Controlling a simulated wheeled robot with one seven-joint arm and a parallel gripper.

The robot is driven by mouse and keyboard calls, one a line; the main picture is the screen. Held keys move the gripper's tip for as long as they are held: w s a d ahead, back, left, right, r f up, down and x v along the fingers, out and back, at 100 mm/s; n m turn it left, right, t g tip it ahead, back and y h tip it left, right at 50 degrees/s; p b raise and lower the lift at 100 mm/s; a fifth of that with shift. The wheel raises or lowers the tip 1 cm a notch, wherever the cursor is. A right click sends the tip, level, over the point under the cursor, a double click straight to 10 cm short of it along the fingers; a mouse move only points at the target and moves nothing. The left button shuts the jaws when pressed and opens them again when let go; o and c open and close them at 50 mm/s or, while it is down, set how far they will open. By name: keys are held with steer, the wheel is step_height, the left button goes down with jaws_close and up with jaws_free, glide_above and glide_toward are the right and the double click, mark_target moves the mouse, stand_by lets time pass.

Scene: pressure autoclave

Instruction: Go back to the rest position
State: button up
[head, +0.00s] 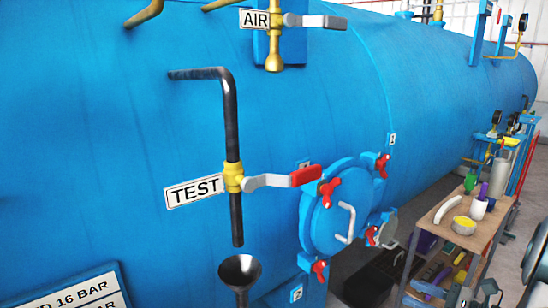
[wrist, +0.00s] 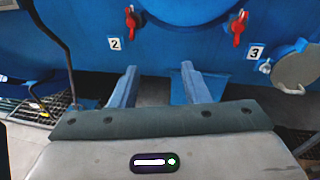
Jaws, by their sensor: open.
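My gripper (wrist: 159,78) shows in the wrist view, with its two fingers apart and nothing between them. It points towards the lower part of the blue autoclave (head: 110,140), below the round hatch. The hatch (head: 326,222) is shut and has a white handle (head: 346,222) and several red clamps around it. Two red clamps (wrist: 132,22) (wrist: 238,28), by labels 2 and 3, lie above and ahead of my gripper, apart from it. My gripper does not show in the head view.
The TEST valve (head: 234,178) has a red-tipped lever and a pipe above a black funnel (head: 240,270). The AIR valve (head: 274,20) is higher up. A wooden-topped cart (head: 440,222) with bottles and a yellow bowl stands at right. A small round grey cover (wrist: 298,68) is right of my gripper.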

steer(key=s+a+r+n+g+h+p, duration=0.1)
steer(key=s+a+r+n+g, duration=0.1)
steer(key=s+a+n+g, duration=0.45)
steer(key=s+a+r+n+g+h+p, duration=0.15)
steer(key=a+n+g, duration=0.3)
steer(key=a, duration=0.55)
steer(key=s+a+r+n+t+h+p, duration=0.1)
steer(key=s+r+n+h, duration=0.3)
steer(key=n, duration=1)
steer(key=s+a+t+h, duration=0.1)
steer(key=s+h, duration=0.2)
steer(key=h, duration=0.2)
steer(key=shift+r+n+h, duration=0.3)
steer(key=shift+r+h, duration=0.05)
